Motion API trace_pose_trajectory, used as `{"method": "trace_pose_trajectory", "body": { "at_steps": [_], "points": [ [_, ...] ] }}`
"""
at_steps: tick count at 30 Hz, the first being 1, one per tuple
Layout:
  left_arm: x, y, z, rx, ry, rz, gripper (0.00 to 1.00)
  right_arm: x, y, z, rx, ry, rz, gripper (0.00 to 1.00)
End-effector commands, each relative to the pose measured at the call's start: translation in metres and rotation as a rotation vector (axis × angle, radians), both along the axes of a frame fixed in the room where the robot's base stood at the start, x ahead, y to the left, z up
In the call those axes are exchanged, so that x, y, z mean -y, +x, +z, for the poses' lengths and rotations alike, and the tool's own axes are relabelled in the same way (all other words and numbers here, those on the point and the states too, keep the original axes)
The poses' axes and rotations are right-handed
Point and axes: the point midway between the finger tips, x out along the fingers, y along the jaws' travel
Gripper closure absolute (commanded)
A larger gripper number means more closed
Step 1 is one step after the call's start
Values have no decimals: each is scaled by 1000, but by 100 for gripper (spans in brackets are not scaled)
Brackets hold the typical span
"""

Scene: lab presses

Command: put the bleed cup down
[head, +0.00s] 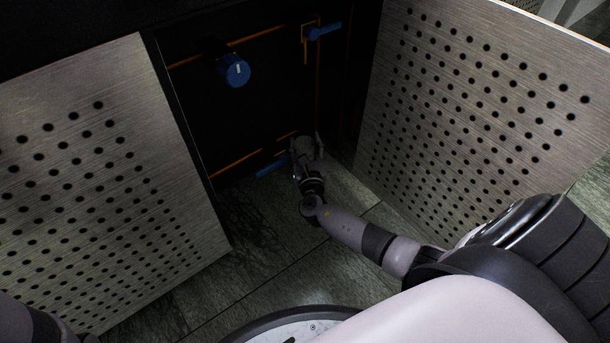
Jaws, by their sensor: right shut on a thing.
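My right gripper (306,148) reaches down low between two open perforated doors, at the lower front of a dark cabinet. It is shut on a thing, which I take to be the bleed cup. The cup is small, dark and mostly hidden by the fingers, so I cannot make out its shape or whether it touches the floor. A blue lever handle (271,168) is just left of the gripper. My left gripper is out of view; only a bit of that arm shows at the bottom left corner.
The left door panel (85,190) and right door panel (480,110) stand open on either side. Inside the cabinet are a blue knob (234,70), another blue lever (325,30) and orange pipes (240,159). The tiled floor (255,235) between the doors is clear.

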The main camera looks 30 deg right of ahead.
Motion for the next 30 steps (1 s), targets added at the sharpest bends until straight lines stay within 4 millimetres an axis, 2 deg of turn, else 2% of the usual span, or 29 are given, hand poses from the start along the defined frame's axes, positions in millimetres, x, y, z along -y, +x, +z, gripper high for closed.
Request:
{"method": "trace_pose_trajectory", "body": {
  "at_steps": [1, 6, 15, 23, 30],
  "points": [
    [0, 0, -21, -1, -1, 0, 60, 0, 0, -23, 0, -1, -1, 80],
    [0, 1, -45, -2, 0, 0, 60, 0, 0, -55, -1, -2, 0, 80],
    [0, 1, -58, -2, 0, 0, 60, 0, 0, -72, 0, -1, 0, 80],
    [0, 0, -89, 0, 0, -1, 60, 0, 0, -109, 0, 0, 0, 80],
    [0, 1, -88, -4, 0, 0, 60, 0, 0, -109, 0, 0, 0, 80]
  ]
}}
